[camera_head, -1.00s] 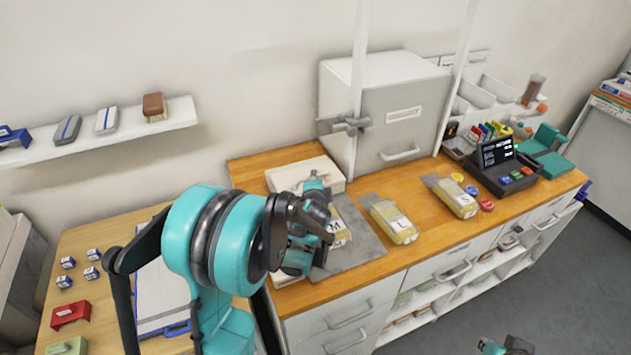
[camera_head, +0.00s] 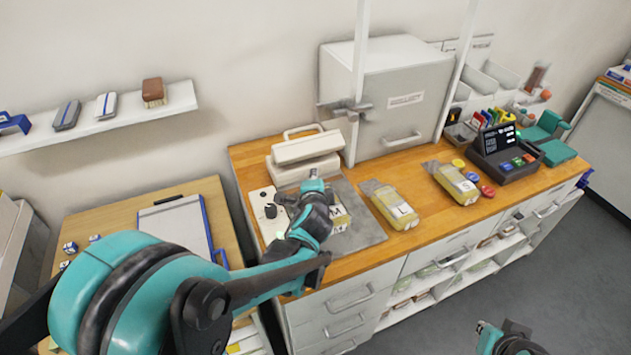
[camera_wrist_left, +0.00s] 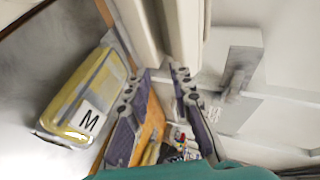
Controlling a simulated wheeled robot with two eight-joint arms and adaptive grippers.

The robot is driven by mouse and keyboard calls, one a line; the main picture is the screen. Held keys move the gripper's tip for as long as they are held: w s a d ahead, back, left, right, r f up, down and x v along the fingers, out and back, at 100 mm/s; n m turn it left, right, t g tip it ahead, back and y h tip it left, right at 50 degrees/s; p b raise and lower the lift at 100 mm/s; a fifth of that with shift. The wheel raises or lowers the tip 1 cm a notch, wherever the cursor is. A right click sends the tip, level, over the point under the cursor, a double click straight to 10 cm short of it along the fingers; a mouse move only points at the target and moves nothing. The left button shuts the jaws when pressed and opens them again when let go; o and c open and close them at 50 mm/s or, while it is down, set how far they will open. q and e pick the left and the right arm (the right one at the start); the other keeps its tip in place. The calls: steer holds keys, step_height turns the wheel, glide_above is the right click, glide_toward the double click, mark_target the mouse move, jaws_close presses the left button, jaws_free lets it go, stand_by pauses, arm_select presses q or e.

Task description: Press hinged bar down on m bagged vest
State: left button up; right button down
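The white sealer has a base (camera_head: 283,174) and a hinged bar (camera_head: 306,149) with a loop handle, standing raised at its back. The M bagged vest (camera_head: 340,216), yellow-grey with a white M label, lies on the grey plate (camera_head: 362,235) in front, partly hidden by my left gripper (camera_head: 313,184). In the left wrist view the vest (camera_wrist_left: 82,100) lies left of the fingers, and the pale bar (camera_wrist_left: 160,30) is just beyond the tips. The left fingers (camera_wrist_left: 161,75) are apart with nothing between them; contact with the bar is unclear. My right gripper (camera_head: 508,340) is at the bottom edge.
The L bagged vest (camera_head: 394,207) and S bagged vest (camera_head: 455,184) lie to the right on the wooden counter. A grey cabinet (camera_head: 403,105) stands behind them. A control panel (camera_head: 267,211) is beside the plate, and a clipboard (camera_head: 178,225) lies on the left table.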

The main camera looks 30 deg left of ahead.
arm_select(q)
steer(key=shift+v, duration=0.85)
